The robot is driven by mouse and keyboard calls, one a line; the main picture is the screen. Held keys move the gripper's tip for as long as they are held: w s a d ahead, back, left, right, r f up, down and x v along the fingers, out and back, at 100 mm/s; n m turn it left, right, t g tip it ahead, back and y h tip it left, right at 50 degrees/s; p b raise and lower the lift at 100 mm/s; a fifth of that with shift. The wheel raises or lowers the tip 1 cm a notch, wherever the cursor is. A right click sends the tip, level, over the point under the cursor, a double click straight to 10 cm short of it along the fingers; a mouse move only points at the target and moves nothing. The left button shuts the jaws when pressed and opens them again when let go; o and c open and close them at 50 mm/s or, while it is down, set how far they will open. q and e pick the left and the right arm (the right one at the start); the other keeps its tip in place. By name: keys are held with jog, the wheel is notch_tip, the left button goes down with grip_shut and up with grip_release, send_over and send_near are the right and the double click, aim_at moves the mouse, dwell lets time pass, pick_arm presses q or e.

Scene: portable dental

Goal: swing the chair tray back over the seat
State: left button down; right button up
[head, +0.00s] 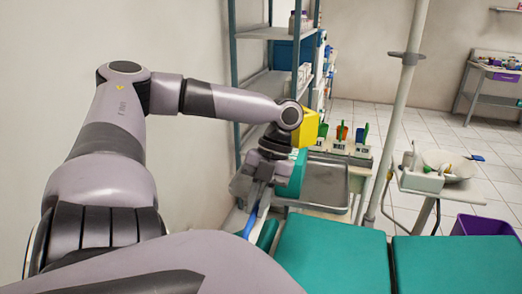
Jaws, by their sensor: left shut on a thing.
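My left gripper (254,208) points down just left of a grey metal tray (325,187). It is shut on a narrow blue piece (249,224) that looks like a handle; its fingers hide most of it, and whether it joins the tray is hard to see. My right gripper is not in view.
A shelf rack (237,75) stands close behind my left arm, by the wall. A pale pole (394,130) rises right of the tray. A side table (470,190) with a white bowl is at right, above a purple bin (482,228). The seat top is clear.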

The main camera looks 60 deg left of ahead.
pick_arm(q)
jog(key=shift+w+d+r+m, duration=0.1)
jog(key=shift+w+d+m, duration=0.1)
jog(key=shift+w+m, duration=0.1)
dwell(0.4)
jog(key=c, duration=1.1)
grip_release()
jog(key=shift+d, duration=0.15)
jog(key=shift+v, duration=3.5)
jog(key=shift+d, duration=0.1)
